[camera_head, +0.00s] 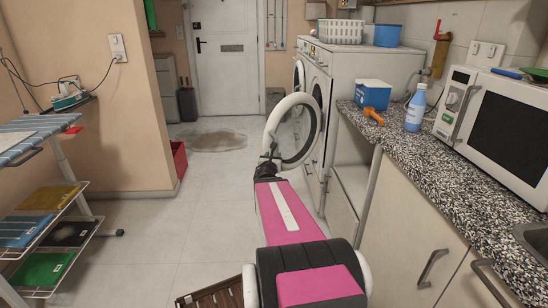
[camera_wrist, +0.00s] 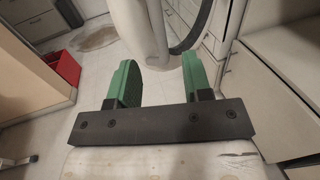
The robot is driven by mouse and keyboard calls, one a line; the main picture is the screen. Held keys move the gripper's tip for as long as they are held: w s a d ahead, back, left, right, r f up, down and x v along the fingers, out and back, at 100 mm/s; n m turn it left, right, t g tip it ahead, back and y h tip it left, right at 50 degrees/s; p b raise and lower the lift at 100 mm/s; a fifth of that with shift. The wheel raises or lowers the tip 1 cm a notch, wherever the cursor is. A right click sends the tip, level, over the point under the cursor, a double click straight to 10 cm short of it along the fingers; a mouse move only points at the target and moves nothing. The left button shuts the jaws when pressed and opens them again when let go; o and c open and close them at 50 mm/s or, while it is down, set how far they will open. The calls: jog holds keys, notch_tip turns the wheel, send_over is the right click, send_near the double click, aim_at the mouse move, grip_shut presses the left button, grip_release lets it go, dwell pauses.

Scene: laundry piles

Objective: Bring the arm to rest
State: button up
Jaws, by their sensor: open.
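My arm reaches forward over the floor, pink and black in the head view. My gripper (camera_head: 269,160) is at its far end, beside the round white washing machine door (camera_head: 272,128), which stands swung open. In the wrist view my gripper (camera_wrist: 159,63) has its two green fingers apart. The white door rim (camera_wrist: 137,28) shows just beyond and partly between the fingers. I cannot tell whether the fingers touch it. Nothing else shows between them.
White washing machines (camera_head: 345,75) stand at the right, with a white basket (camera_head: 340,32) and blue tub (camera_head: 387,36) on top. The speckled counter (camera_head: 440,160) runs along the right. A red bin (camera_head: 179,160) and laundry rack (camera_head: 85,217) are at the left. Middle-left floor is clear.

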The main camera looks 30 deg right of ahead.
dwell(0.3)
jog(key=s+a+f+m+g+y, duration=0.1)
jog(key=s+a+f+m+g, duration=0.35)
jog(key=m, duration=0.55)
jog(key=s+a+f+m+g+y, duration=0.1)
jog(key=s+a+f+m+g, duration=0.3)
jog(key=m, duration=0.7)
jog(key=s+a+f+m+g+y, duration=0.2)
jog(key=a+f+m+y, duration=0.1)
jog(key=a, duration=0.7)
jog(key=s+a+f+m+g+y, duration=0.3)
jog(key=a+f+m+y, duration=0.1)
jog(key=a, duration=0.5)
jog(key=shift+s+a+f+m+g+y, duration=0.2)
jog(key=shift+s+a+m+g+y, duration=0.15)
jog(key=shift+y, duration=0.55)
jog(key=shift+d, duration=0.2)
